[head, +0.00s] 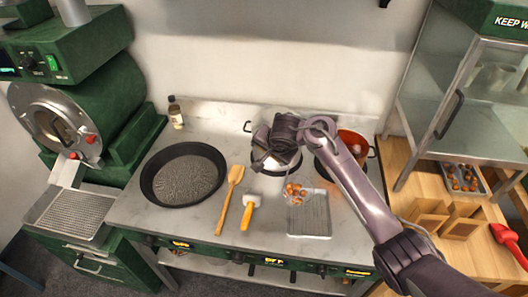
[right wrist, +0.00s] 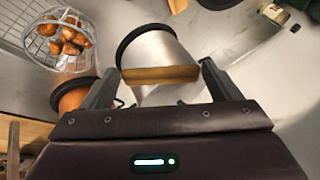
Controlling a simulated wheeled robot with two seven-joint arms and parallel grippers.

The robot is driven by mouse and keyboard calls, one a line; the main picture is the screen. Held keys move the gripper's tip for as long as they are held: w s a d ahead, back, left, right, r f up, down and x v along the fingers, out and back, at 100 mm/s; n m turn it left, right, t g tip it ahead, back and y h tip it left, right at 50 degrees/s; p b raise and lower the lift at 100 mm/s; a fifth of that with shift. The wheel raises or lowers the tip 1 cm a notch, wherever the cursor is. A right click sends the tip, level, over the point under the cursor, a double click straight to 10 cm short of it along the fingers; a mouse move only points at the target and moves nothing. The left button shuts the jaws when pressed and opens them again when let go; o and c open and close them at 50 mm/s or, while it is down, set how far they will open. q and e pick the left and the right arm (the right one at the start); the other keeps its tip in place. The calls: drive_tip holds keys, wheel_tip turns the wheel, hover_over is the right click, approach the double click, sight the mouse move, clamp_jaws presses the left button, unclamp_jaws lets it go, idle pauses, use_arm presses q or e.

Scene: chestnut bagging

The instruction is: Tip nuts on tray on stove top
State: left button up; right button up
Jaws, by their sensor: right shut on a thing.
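My right gripper (head: 268,158) is over the back middle of the stove top. In the right wrist view the gripper (right wrist: 160,90) has a brown wood-coloured bar (right wrist: 160,74) between its fingers, and it is shut on that bar. A silver pot (right wrist: 165,52) lies just beyond the bar; I cannot tell whether they are joined. In the head view my arm partly hides this pot. Nuts in wire mesh (right wrist: 68,35) also show in the right wrist view.
A red-orange pot (head: 369,153) stands to the right, partly behind my arm. A black pan (head: 180,176), a wooden spoon (head: 231,190) and a spatula (head: 247,212) lie left of the tray. A bottle (head: 176,112) stands at the back. A second nut tray (head: 484,184) is far right.

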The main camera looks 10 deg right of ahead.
drive_tip(key=s+d+r+m+t+y+b, duration=0.1)
drive_tip(key=s+d+r+t+y+b, duration=0.15)
drive_tip(key=d+b, duration=0.25)
drive_tip(key=s+d+r+m+t+y+b, duration=0.1)
drive_tip(key=s+d+t+y+b, duration=0.1)
drive_tip(key=s+d+y+b, duration=0.25)
drive_tip(key=s+d+f+m+t+y+b, duration=0.2)
drive_tip(key=s+d+f+t+b, duration=0.3)
drive_tip(key=d+b, duration=0.4)
drive_tip(key=s+d+f+m+t+y+b, duration=0.1)
drive_tip(key=s+d+f+m+t+b, duration=0.3)
drive_tip(key=b, duration=0.9)
drive_tip(key=shift+s+d+f+t+y+b, duration=0.4)
drive_tip(key=shift+s+d+f+t, duration=0.6)
drive_tip(key=shift+d+f, duration=1.5)
idle(1.3)
